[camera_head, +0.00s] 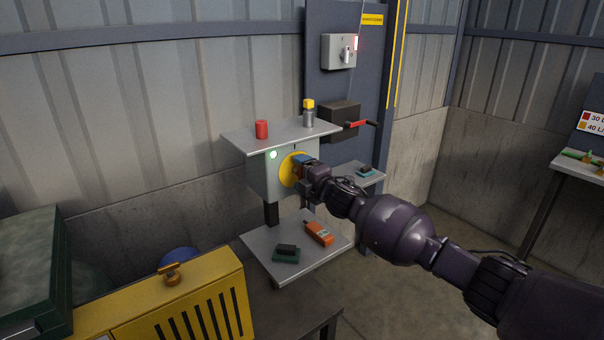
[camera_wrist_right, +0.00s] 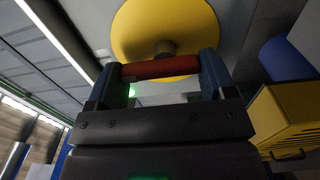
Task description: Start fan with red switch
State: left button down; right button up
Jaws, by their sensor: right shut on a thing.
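The red switch (camera_wrist_right: 160,68) is a red bar on a short stem in front of a round yellow plate (camera_wrist_right: 180,25) in the right wrist view. In the head view the yellow plate (camera_head: 288,170) is on the front of a grey box (camera_head: 262,181), with a lit green lamp (camera_head: 273,155) at its upper left. My right gripper (camera_head: 304,166) is at the plate and hides most of the switch there. In the wrist view its blue fingers are shut on the red bar, one at each end. No fan can be made out. My left gripper is not in view.
A shelf (camera_head: 240,137) above the box holds a red cylinder (camera_head: 261,129) and a yellow-topped piece (camera_head: 308,113). A lower shelf (camera_head: 257,240) holds an orange device (camera_head: 319,233) and a dark block (camera_head: 286,253). A yellow vented case (camera_head: 190,290) stands at front left.

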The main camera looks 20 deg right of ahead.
dwell(0.3)
jog(key=o, duration=0.9)
jog(key=v, duration=1)
jog(key=shift+s+d+p, duration=0.1)
jog(key=shift+s+p, duration=0.25)
jog(key=shift+s, duration=0.05)
